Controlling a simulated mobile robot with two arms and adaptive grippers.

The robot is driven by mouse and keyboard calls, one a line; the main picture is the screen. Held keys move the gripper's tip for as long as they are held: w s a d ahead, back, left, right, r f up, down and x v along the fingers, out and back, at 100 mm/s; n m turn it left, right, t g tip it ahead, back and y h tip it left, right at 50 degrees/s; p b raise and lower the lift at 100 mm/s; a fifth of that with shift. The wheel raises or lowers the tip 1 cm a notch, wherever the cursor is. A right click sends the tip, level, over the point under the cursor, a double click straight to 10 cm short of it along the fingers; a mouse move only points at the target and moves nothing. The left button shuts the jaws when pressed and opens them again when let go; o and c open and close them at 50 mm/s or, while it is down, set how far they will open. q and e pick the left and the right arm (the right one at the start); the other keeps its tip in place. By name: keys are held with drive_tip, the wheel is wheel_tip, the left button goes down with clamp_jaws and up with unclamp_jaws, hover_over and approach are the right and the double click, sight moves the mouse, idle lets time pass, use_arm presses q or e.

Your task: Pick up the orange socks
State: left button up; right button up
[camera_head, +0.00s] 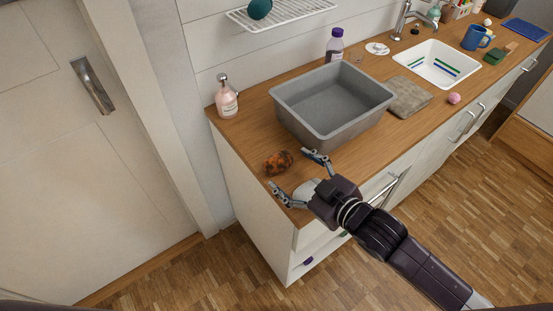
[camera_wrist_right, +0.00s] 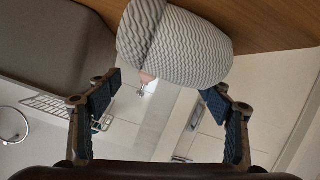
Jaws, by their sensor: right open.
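The orange socks (camera_head: 278,162), a dark-mottled orange bundle, lie on the wooden counter near its left front corner. My right gripper (camera_head: 297,180) is open just in front of them, its fingers spread and pointing toward them. The bundle is outside the fingers, apart from them. A whitish rounded thing (camera_head: 304,190) sits between the finger bases. The orange socks cannot be made out there. My left gripper is not in view.
A grey basin (camera_head: 330,97) stands behind the gripper, with a folded grey cloth (camera_head: 408,96) to its right. A pink soap bottle (camera_head: 226,98) is at the back left. A purple item (camera_head: 308,261) shows low in the cabinet front. Counter around the socks is clear.

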sight(280, 163)
drive_tip(key=x, duration=0.4)
drive_tip(key=shift+s+a+p, duration=0.1)
drive_tip(key=shift+a+p, duration=0.1)
drive_tip(key=shift+p, duration=0.15)
drive_tip(key=shift+w+a+f, duration=0.2)
drive_tip(key=shift+w+a, duration=0.1)
drive_tip(key=shift+w, duration=0.05)
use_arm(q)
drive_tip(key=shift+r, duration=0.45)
use_arm(e)
drive_tip(key=shift+c, duration=0.6)
drive_tip(key=c, duration=1.1)
drive_tip(key=shift+r, duration=0.1)
use_arm(q)
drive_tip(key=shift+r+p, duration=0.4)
drive_tip(key=shift+p, duration=0.05)
use_arm(e)
wheel_tip(280, 163, up, 20)
drive_tip(key=shift+f, duration=0.1)
